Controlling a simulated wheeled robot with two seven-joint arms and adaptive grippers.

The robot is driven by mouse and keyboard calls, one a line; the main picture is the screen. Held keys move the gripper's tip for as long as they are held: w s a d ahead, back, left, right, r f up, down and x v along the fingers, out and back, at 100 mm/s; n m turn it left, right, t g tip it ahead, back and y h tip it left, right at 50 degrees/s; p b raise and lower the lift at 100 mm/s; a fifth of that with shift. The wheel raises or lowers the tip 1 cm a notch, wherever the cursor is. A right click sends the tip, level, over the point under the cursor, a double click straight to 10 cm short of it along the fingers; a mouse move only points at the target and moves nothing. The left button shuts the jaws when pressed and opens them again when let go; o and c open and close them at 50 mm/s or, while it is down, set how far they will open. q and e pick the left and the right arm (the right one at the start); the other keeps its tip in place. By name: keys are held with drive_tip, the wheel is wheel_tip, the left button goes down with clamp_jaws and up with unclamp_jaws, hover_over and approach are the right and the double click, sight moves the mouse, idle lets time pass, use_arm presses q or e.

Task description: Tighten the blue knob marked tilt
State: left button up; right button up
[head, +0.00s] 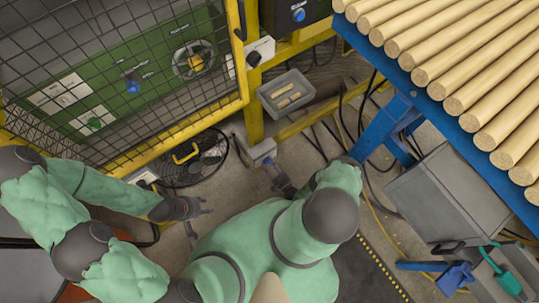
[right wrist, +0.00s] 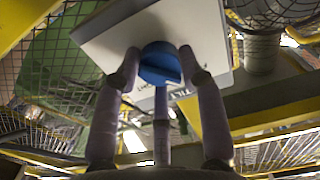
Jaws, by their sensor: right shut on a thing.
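The blue knob (right wrist: 158,62) is on the face of a pale box (right wrist: 205,35) in the right wrist view. Dark lettering on the box beside it reads TILT, partly covered by a finger. My right gripper (right wrist: 160,80) has its fingers around the knob, shut on it. In the head view my right gripper (head: 281,184) is just below a small grey box (head: 262,151) on the yellow post; the knob is hidden there. My left gripper (head: 196,208) is open and empty over the floor at the lower left.
A yellow mesh fence (head: 110,80) stands at the left with a green machine (head: 140,50) behind it. A grey bin (head: 286,94) holds wood pieces. A blue-framed rack (head: 420,97) of turned rods is at upper right. A grey cabinet (head: 435,195) and cables lie below.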

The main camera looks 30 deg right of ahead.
drive_tip(key=shift+m, duration=0.3)
drive_tip(key=shift+w+d+r+m, duration=0.1)
drive_tip(key=shift+m, duration=4.2)
drive_tip(key=shift+d+m, duration=0.1)
drive_tip(key=shift+m, duration=4.2)
drive_tip(key=o, duration=1.2)
drive_tip(key=shift+c, duration=0.2)
drive_tip(key=shift+a, duration=0.1)
drive_tip(key=s+d, duration=0.1)
drive_tip(key=s, duration=1.1)
